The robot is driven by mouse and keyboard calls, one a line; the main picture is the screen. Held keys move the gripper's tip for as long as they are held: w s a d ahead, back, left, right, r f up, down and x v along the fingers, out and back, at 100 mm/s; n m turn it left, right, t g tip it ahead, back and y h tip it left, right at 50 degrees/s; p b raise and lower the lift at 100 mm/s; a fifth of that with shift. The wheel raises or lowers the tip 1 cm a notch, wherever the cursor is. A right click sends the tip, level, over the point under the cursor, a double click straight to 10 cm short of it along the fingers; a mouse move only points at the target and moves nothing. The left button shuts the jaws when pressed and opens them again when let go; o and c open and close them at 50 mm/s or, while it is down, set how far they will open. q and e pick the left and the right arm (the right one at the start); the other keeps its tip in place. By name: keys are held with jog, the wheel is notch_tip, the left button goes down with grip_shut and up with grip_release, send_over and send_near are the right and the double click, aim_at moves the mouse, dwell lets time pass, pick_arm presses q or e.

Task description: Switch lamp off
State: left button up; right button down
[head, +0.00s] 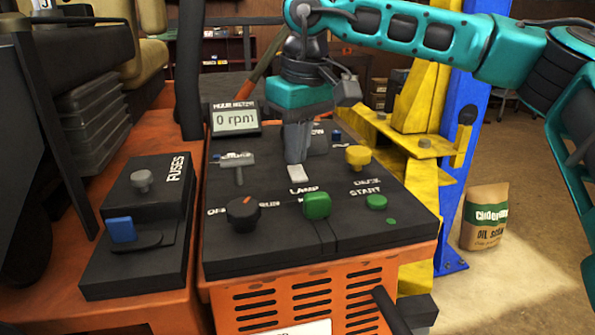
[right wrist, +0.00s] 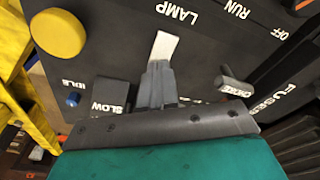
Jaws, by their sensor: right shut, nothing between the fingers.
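The lamp switch (head: 296,173) is a small white lever on the black control panel (head: 270,255), just above the LAMP label. It also shows in the right wrist view (right wrist: 165,46), standing out beside the LAMP lettering. My right gripper (head: 297,152) comes down from above with its fingers together and empty. Its fingertips (right wrist: 158,78) are right at the white lever's end in both views; whether they touch it I cannot tell. The fingers hide part of the panel behind the lever. My left gripper is not in view.
Close around are a choke lever (head: 238,165), a yellow knob (head: 358,156), a black rotary knob (head: 243,213), a green control (head: 317,205) and a green start button (head: 376,201). A meter (head: 234,120) reads 0 rpm. A yellow and blue lift post (head: 455,150) stands right behind the panel.

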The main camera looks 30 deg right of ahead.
jog(key=shift+f+b, duration=0.3)
jog(key=shift+f, duration=0.25)
dwell(0.4)
jog(key=shift+r+p, duration=0.85)
notch_tip(320, 180, up, 4)
jog(key=p, duration=0.3)
jog(key=shift+f, duration=0.25)
jog(key=shift+r+p, duration=0.8)
jog(key=shift+r, duration=0.15)
